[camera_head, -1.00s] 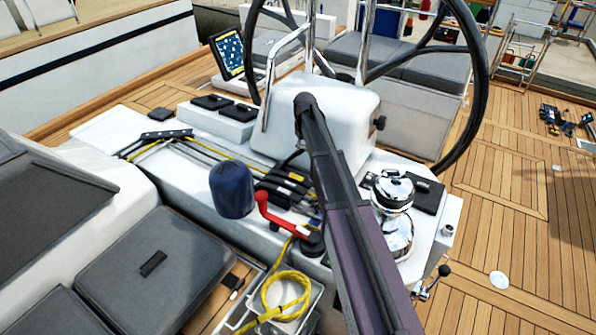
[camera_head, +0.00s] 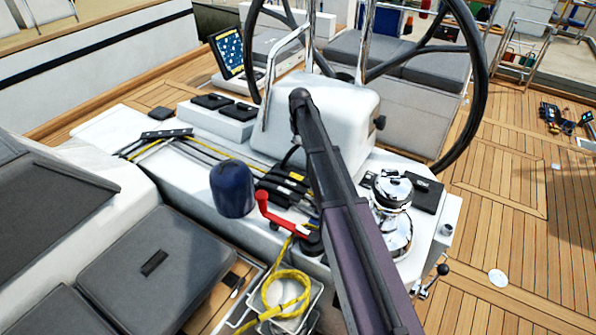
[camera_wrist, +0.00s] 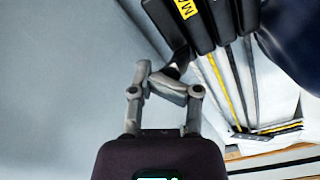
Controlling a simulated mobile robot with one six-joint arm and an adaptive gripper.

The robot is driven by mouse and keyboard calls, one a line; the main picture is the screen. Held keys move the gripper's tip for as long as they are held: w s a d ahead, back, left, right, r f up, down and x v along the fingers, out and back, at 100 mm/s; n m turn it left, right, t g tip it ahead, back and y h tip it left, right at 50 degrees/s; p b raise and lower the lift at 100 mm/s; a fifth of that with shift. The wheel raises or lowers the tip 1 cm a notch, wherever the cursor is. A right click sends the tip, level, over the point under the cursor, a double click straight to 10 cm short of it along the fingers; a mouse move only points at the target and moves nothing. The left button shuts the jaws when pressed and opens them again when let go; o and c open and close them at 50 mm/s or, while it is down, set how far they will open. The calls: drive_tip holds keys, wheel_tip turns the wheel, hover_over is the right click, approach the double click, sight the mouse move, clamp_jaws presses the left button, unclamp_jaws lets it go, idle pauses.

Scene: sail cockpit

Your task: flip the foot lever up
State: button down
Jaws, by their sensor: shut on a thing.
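A bank of black clutch levers (camera_head: 283,188) with yellow labels lies on the white console, left of my arm in the head view. In the wrist view the black levers (camera_wrist: 230,22) are at the top, and one carries a yellow label (camera_wrist: 186,8) starting "MA". My gripper (camera_wrist: 164,80) is shut on a dark lever end (camera_wrist: 181,60) below that label. This held piece is tilted, and I cannot read which lever it is. No "FOOT" label is readable. In the head view my arm hides the gripper and part of the lever bank.
A chrome winch (camera_head: 393,210) is to the right. The steering wheel (camera_head: 485,75) rises behind. Yellow rope (camera_head: 285,285) lies in a bin in front.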

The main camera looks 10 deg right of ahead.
drive_tip(key=shift+a, duration=0.1)
drive_tip(key=shift+w+a+r, duration=0.25)
drive_tip(key=shift+w+a, duration=0.2)
drive_tip(key=shift+w, duration=0.05)
drive_tip(key=shift+s+d, duration=1.4)
drive_tip(key=shift+d, duration=0.15)
drive_tip(key=shift+p, duration=0.3)
wheel_tip(320, 180, up, 6)
drive_tip(key=p, duration=0.6)
